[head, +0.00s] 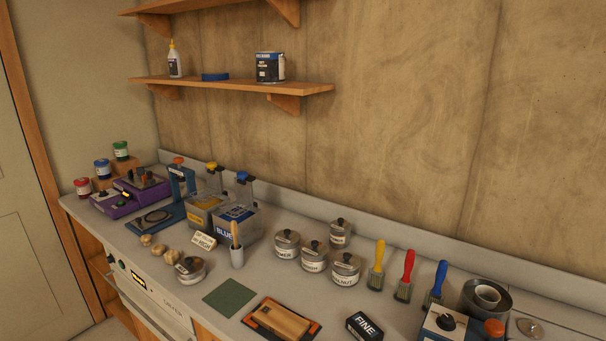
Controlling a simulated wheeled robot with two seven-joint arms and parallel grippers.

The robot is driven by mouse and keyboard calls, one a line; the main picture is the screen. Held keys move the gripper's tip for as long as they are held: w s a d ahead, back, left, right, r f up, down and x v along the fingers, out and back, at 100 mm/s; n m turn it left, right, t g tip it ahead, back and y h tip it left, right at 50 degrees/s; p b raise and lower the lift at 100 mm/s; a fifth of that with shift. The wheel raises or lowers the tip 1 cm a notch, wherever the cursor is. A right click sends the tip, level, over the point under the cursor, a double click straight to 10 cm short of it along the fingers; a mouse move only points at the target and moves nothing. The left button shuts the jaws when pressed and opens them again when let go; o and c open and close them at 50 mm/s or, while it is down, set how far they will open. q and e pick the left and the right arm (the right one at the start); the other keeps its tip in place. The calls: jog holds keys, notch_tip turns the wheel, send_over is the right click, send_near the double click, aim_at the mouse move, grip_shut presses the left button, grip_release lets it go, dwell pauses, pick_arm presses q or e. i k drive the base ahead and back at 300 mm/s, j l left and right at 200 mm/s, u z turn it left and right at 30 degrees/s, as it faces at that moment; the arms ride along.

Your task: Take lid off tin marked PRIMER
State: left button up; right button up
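The tin whose label reads as PRIMER (287,252) stands upright on the grey counter near the middle of the head view. The first letters of its label are hard to read. Its metal lid (287,237) with a dark knob sits on top. Close to its right stand similar lidded tins: one with a label ending in "ISH" (313,266), one marked WALNUT (344,280), and one behind (340,241) with an unreadable label. Neither of my grippers is in view.
Another lidded tin (191,277) stands at the front left. A grey cup with a wooden handle (237,258) and a blue-labelled container (237,223) are left of PRIMER. Brushes, including a yellow-handled one (377,262), stand right. A green mat (229,298) lies in front.

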aim_at(287, 237)
jog(key=z, duration=0.3)
jog(key=i+j+z, duration=0.1)
jog(key=j+z, duration=0.25)
jog(key=z, duration=0.15)
jog(key=j+z, duration=0.5)
jog(key=i+l, duration=0.05)
jog(key=l, duration=0.05)
